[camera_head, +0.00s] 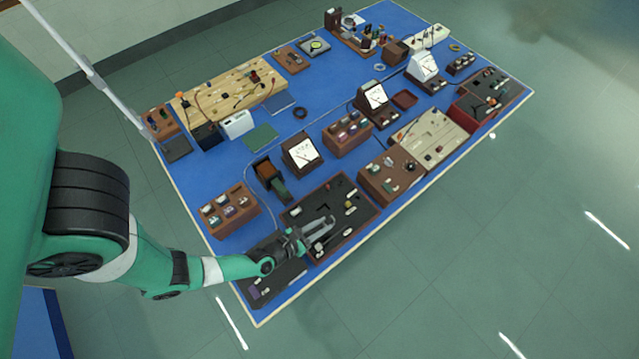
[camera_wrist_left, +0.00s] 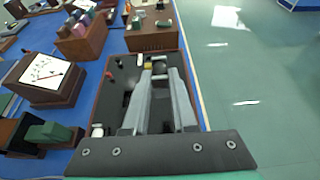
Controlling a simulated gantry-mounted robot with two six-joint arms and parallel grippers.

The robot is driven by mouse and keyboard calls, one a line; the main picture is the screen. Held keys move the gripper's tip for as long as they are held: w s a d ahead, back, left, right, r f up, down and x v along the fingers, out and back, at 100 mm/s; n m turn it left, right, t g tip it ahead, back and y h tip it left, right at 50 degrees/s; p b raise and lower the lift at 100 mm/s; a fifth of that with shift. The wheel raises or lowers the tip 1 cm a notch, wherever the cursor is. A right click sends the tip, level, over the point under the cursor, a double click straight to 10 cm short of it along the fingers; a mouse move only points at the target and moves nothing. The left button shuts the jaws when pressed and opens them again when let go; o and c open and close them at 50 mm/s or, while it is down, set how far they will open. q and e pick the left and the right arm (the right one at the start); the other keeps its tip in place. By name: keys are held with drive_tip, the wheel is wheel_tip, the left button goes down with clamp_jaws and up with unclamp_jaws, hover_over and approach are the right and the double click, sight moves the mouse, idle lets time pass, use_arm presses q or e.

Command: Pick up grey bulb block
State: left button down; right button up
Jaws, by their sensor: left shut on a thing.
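My left gripper (camera_head: 328,225) reaches in from the left over the dark-lined wooden tray (camera_head: 366,199) near the front of the blue table. In the left wrist view its two long grey fingers point away over the same tray (camera_wrist_left: 117,72). The gripper (camera_wrist_left: 160,76) is shut on a small grey block (camera_wrist_left: 159,68) between the fingertips, which looks like the grey bulb block. The fingers hide most of it, and I cannot tell whether it is clear of the tray floor. My right gripper is in neither view.
Other small parts lie in the tray, among them a yellow piece (camera_wrist_left: 148,65). A white-faced meter (camera_head: 302,152) and a wooden box of parts (camera_head: 391,176) stand close by. A flat dark panel (camera_head: 272,284) lies beside the tray under my left arm. Blue tabletop (camera_head: 225,177) is free in places.

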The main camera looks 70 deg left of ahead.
use_arm(q)
drive_tip(key=shift+s+d+r+p, duration=0.15)
drive_tip(key=shift+d+r+p, duration=0.25)
drive_tip(key=shift+d, duration=0.4)
drive_tip(key=shift+s+d+r+p, duration=0.1)
drive_tip(key=shift+d+r+p, duration=0.25)
drive_tip(key=shift+d, duration=0.5)
drive_tip(key=shift+s+d+r+p, duration=0.15)
drive_tip(key=shift+d+r+p, duration=0.1)
drive_tip(key=shift+d+p, duration=0.4)
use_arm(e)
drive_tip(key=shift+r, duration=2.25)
use_arm(q)
drive_tip(key=shift+d, duration=0.1)
